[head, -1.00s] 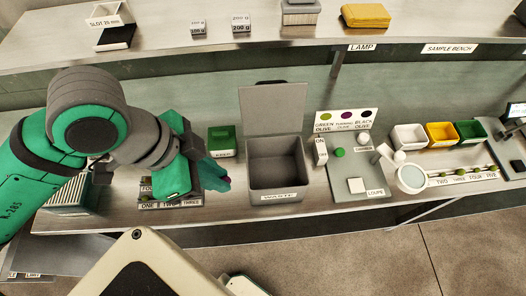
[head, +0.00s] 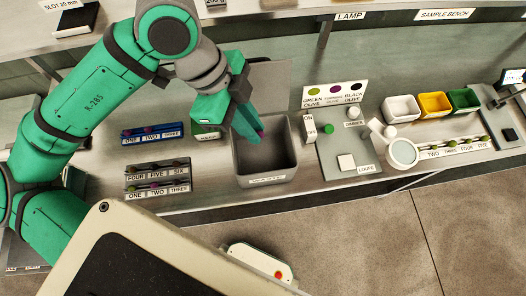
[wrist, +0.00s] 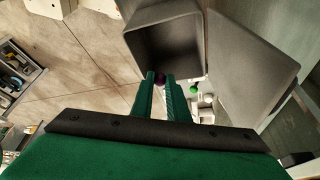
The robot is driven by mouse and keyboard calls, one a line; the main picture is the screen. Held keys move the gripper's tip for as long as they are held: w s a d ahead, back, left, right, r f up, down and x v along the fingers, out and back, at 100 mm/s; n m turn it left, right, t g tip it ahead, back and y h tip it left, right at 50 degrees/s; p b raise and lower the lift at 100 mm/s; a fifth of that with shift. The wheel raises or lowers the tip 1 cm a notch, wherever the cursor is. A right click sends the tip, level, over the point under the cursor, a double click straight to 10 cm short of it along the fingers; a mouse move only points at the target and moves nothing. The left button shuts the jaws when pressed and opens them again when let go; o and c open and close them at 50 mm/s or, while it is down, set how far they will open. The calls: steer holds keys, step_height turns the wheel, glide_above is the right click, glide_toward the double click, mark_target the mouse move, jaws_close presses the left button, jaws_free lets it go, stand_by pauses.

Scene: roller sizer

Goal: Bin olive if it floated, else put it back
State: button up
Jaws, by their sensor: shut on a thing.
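My gripper (head: 258,134) is shut on a dark purple olive. The olive (wrist: 160,79) shows between the fingertips in the wrist view and as a small purple spot (head: 261,133) in the head view. The grey waste bin (head: 291,178) stands open on the bench, its lid tilted up behind it. The fingertips are at the left part of the bin's opening in the head view; their exact height over the rim is hard to tell. The bin also shows in the wrist view (wrist: 200,48), just beyond the fingertips. Its visible inside looks empty.
Numbered racks (head: 158,175) with olives stand left of the bin. A blue rack (head: 152,134) is behind them. A green box is partly hidden by my gripper. A lamp and loupe station (head: 345,150) and white, yellow and green trays (head: 434,104) are to the right.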

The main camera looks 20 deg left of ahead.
step_height(320, 180, down, 6)
steer(key=w+d+m, duration=0.1)
steer(key=d, duration=0.1)
steer(key=shift+w+f+g, duration=0.25)
steer(key=shift+w+g, duration=0.05)
stand_by(0.4)
steer(key=o, duration=0.7)
steer(key=shift+d, duration=0.1)
steer(key=shift+o, duration=0.2)
steer(key=v, duration=1)
steer(key=shift+a+r, duration=0.25)
steer(key=shift+r, duration=0.1)
